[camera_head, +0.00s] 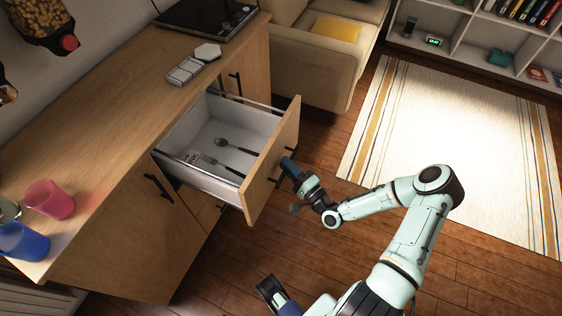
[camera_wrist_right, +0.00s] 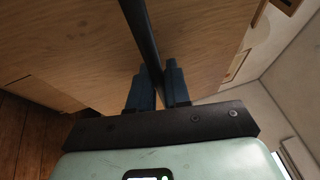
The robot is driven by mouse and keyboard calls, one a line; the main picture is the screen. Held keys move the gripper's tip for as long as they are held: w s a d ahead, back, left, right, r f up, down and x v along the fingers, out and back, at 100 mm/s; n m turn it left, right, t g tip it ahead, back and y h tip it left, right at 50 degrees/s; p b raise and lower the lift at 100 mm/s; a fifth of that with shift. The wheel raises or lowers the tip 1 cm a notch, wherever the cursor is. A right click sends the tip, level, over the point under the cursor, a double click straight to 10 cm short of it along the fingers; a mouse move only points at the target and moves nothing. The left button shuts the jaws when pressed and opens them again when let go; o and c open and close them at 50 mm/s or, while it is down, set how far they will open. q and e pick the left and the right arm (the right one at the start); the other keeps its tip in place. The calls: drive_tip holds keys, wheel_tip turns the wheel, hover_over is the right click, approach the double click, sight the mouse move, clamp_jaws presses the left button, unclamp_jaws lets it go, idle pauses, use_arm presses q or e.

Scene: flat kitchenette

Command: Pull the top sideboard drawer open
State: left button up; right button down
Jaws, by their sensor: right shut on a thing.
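The top sideboard drawer (camera_head: 272,165) is pulled well out of the wooden sideboard (camera_head: 120,245). Its white inside holds a dark-handled spoon (camera_head: 235,147), a fork (camera_head: 222,166) and a small pale item. My right gripper (camera_head: 288,166) is at the outer face of the drawer front. In the right wrist view its blue fingers (camera_wrist_right: 158,85) are shut on the black drawer handle (camera_wrist_right: 141,32), one on each side. My left gripper (camera_head: 272,292) seems to show in part at the bottom edge; its fingers cannot be made out clearly.
Pink (camera_head: 50,199) and blue (camera_head: 24,241) cups stand on the sideboard top at left. A hob (camera_head: 206,16) is at its far end. A beige sofa (camera_head: 325,75) stands beyond the drawer. Wooden floor (camera_head: 225,270) and a striped rug (camera_head: 455,140) lie open to the right.

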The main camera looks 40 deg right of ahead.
drive_tip(key=shift+s, duration=0.1)
drive_tip(key=c, duration=1.4)
unclamp_jaws()
drive_tip(key=shift+c, duration=0.2)
drive_tip(key=shift+s, duration=0.1)
use_arm(q)
drive_tip(key=shift+s+d+r+p, duration=0.25)
drive_tip(key=shift+s+r+p, duration=0.05)
drive_tip(key=shift+s+r, duration=0.2)
use_arm(e)
drive_tip(key=s+f, duration=0.2)
drive_tip(key=s, duration=1.1)
drive_tip(key=shift+f, duration=0.2)
use_arm(q)
drive_tip(key=shift+f, duration=0.1)
